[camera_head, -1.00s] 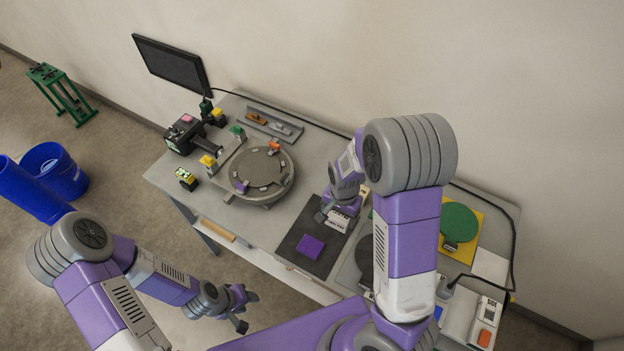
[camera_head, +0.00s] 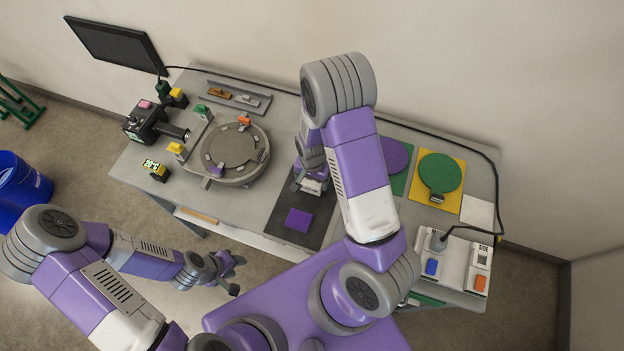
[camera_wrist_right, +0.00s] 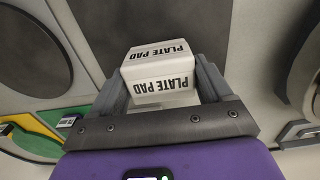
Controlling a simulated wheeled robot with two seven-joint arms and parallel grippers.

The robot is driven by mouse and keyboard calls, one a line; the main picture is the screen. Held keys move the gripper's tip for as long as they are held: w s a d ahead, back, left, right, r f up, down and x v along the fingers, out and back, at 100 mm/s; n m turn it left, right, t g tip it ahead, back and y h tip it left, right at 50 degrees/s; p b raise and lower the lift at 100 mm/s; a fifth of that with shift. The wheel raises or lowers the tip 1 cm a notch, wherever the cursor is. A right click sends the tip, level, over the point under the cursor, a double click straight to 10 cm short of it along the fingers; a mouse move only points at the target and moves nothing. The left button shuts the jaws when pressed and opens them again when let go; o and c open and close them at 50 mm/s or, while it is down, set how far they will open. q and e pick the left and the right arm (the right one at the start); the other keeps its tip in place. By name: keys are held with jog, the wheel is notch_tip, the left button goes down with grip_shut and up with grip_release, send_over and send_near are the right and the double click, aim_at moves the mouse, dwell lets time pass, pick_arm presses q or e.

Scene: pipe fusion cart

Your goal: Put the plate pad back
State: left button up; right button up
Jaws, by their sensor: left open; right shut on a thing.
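The plate pad is a white block with the words PLATE PAD on it (camera_wrist_right: 160,78). In the right wrist view it sits between the two fingers of my right gripper (camera_wrist_right: 160,92), which is shut on it. In the head view my right gripper (camera_head: 308,180) is over the dark mat (camera_head: 285,232), and the white pad (camera_head: 313,187) shows just below it. I cannot tell whether the pad touches the mat. A purple square (camera_head: 298,219) lies on the mat nearer the front. My left gripper (camera_head: 232,272) is open and empty, off the table's front edge.
A round grey turntable (camera_head: 236,150) stands left of the mat. A purple disc (camera_head: 392,155) and a green disc (camera_head: 440,172) lie to the right. A box with blue and orange buttons (camera_head: 452,262) and a cable is at the front right. A monitor (camera_head: 115,43) stands at the back left.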

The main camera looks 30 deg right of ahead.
jog(key=shift+w+f, duration=0.1)
jog(key=shift+f, duration=0.05)
jog(key=shift+f, duration=0.15)
jog(key=o, duration=0.9)
jog(key=shift+o, duration=0.2)
jog(key=shift+r, duration=0.5)
notch_tip(320, 180, up, 11)
jog(key=p, duration=0.1)
jog(key=shift+r, duration=0.2)
